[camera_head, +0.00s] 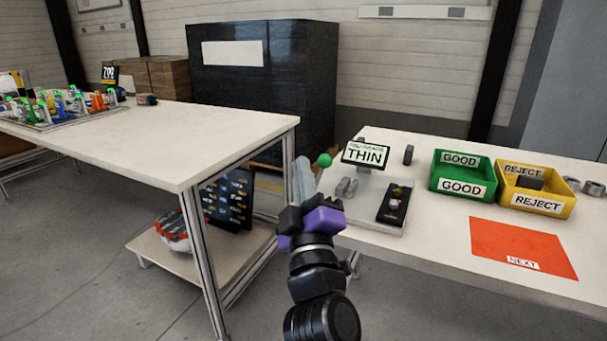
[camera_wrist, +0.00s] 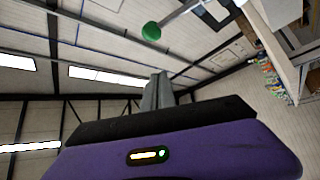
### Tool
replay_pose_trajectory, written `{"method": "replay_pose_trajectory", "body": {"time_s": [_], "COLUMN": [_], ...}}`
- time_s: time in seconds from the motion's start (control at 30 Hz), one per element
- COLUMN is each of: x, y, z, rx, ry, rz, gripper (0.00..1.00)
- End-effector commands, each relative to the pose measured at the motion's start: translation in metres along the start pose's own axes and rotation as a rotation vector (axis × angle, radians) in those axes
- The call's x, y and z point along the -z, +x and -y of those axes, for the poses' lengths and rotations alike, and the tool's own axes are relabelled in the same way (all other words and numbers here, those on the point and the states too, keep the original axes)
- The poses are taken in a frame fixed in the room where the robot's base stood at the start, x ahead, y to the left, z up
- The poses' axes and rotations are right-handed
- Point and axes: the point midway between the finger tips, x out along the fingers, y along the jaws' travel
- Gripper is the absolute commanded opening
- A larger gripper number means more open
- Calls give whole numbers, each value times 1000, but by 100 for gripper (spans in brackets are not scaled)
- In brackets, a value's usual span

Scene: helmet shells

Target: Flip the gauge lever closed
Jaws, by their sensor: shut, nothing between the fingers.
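The lever's green ball knob (camera_head: 324,160) shows just right of my fingertips, left of the display. In the wrist view the green knob (camera_wrist: 151,31) sits on a pale rod (camera_wrist: 182,13) running up and right, out of frame. My gripper (camera_head: 302,164) has its fingers pointing up, shut and empty. The wrist view shows the shut fingers (camera_wrist: 158,78) below the knob, with a visible gap. Whether they touch the lever elsewhere is hidden.
A black holder (camera_head: 393,204) and small grey parts (camera_head: 346,188) lie by the gauge. A green GOOD bin (camera_head: 461,186), a yellow REJECT bin (camera_head: 538,203) and a red NEXT mat (camera_head: 522,248) are to the right. The left table (camera_head: 180,145) is mostly bare near its front.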

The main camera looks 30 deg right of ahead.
Motion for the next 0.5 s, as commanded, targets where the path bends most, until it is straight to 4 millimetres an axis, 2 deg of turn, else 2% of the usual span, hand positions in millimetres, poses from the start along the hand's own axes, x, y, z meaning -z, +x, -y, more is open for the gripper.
{"method": "replay_pose_trajectory", "body": {"time_s": [0.5], "x": [-1], "y": [-78], "z": [-1], "rx": [4], "ry": [0], "rz": [-1], "gripper": [0]}}
